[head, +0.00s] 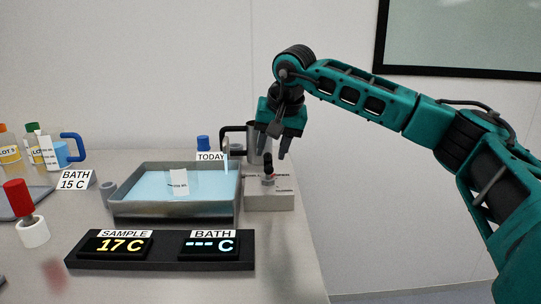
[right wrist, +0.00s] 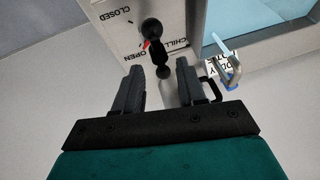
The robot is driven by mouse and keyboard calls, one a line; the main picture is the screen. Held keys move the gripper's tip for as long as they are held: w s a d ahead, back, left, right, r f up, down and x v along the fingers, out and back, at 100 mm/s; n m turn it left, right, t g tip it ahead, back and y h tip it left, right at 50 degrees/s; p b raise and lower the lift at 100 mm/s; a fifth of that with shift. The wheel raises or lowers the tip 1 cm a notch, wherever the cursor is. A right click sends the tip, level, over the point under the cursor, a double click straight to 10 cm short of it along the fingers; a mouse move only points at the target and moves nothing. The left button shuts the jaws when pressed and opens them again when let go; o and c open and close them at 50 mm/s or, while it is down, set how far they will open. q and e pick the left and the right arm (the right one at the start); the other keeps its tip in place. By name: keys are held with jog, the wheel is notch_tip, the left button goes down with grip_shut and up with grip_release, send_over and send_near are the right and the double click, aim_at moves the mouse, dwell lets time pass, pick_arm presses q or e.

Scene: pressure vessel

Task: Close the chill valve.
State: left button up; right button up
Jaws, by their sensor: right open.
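The chill valve is a light grey box (head: 269,198) at the table's right edge, with a short upright black-knobbed handle (head: 268,164) on top. In the right wrist view its panel (right wrist: 117,38) reads CLOSED, OPEN and CHILL, and the black handle (right wrist: 151,30) has a small red mark beside it. My right gripper (head: 273,155) points down just above the handle, open and empty. In the right wrist view its two fingers (right wrist: 159,68) are apart, with the handle showing beyond and between their tips. My left gripper is not in view.
A grey bath tray (head: 175,209) of pale blue liquid stands left of the valve. A metal jug (head: 252,143) is behind it. In front is a black display (head: 160,262) reading SAMPLE 17 C and BATH dashes. A red-handled tool (head: 18,199) and bottles stand left.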

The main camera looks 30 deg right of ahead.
jog(key=shift+x, duration=0.85)
jog(key=shift+c, duration=0.2)
grip_shut()
